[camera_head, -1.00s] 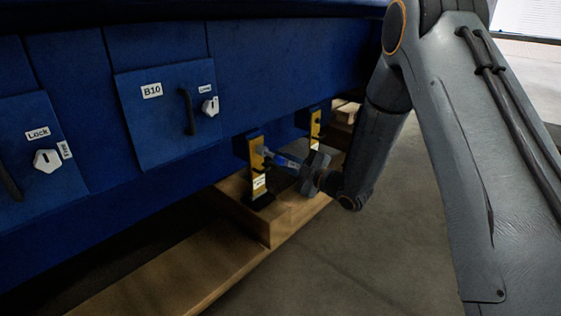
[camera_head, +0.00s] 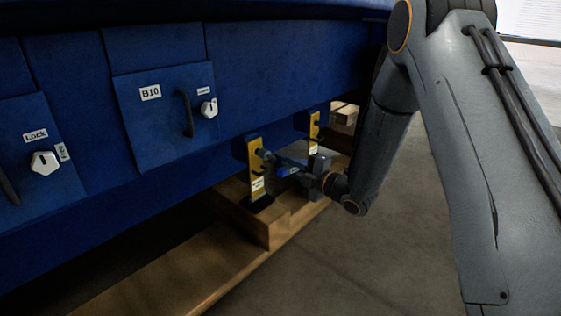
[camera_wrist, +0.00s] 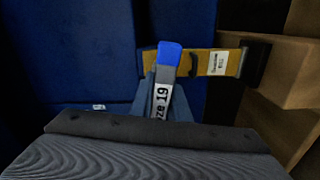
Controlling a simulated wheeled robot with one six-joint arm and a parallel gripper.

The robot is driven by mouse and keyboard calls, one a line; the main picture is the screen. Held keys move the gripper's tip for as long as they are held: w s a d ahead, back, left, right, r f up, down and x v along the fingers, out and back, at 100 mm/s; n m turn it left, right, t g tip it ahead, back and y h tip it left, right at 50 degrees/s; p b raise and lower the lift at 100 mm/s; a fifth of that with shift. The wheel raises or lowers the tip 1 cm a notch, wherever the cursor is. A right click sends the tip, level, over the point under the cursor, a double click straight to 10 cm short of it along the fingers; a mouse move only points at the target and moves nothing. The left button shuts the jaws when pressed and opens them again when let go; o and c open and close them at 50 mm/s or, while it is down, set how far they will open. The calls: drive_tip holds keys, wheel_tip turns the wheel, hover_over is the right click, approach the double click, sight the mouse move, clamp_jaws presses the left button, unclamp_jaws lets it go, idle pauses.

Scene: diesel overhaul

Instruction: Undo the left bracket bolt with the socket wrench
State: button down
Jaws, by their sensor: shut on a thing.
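My gripper (camera_head: 303,168) is shut on the socket wrench (camera_head: 288,171), which has a blue part and a grey shaft. In the wrist view, the wrench (camera_wrist: 168,56) shows its blue end and a label partly reading "ze 19" between my fingers (camera_wrist: 160,104). Its far end meets the upper part of the left yellow bracket (camera_head: 256,168) in the head view. This bracket (camera_wrist: 215,63) lies across behind the wrench in the wrist view. The left bolt is hidden, so I cannot tell how the socket sits on it.
A second yellow bracket (camera_head: 314,130) stands farther back. The blue housing (camera_head: 285,65) overhangs on the left, with a panel marked B10 (camera_head: 150,120). Wooden beams (camera_head: 282,222) lie beneath the brackets. The floor (camera_head: 370,265) to the right is clear.

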drive_tip(key=m+p, duration=0.2)
drive_tip(key=m, duration=0.1)
drive_tip(key=shift+r+m, duration=0.1)
drive_tip(key=shift+m, duration=0.2)
drive_tip(key=m+p, duration=0.2)
drive_tip(key=m, duration=0.2)
drive_tip(key=shift+p, duration=0.4)
drive_tip(key=m+p, duration=0.2)
drive_tip(key=m, duration=0.2)
drive_tip(key=shift+m, duration=0.4)
drive_tip(key=shift+m+p, duration=0.8)
drive_tip(key=shift+m, duration=1)
drive_tip(key=shift+w+a, duration=0.1)
drive_tip(key=shift+a, duration=0.05)
